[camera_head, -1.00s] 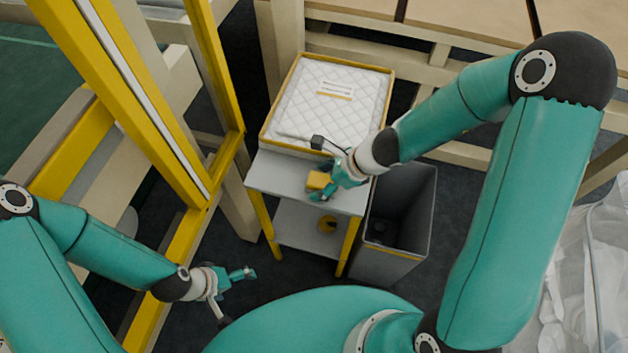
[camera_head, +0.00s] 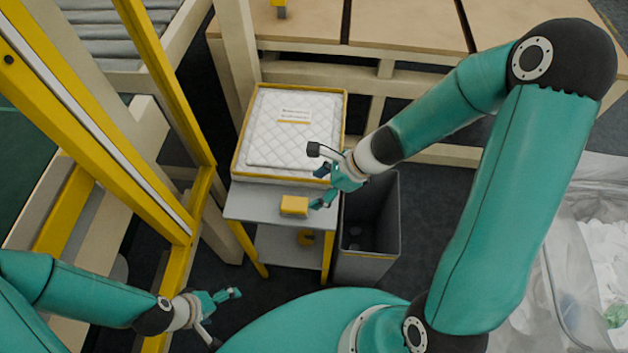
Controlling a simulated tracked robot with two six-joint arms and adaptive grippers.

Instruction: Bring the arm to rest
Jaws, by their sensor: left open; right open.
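My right arm reaches in from the right. Its gripper (camera_head: 318,188) is open and empty, above the right edge of a grey stand (camera_head: 245,203). A small yellow block (camera_head: 294,205) lies on the stand's top, just left of the fingers and apart from them in the picture. My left gripper (camera_head: 232,294) is open and empty, low over the dark floor, beside the yellow frame. Its fingers look small and close together from here.
A yellow-edged tray (camera_head: 237,160) with a white quilted pad (camera_head: 285,135) sits behind the block. A dark grey bin (camera_head: 370,255) stands right of the stand. Yellow posts (camera_head: 165,85) rise at left. Clear bags with white stuff (camera_head: 600,260) lie at right.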

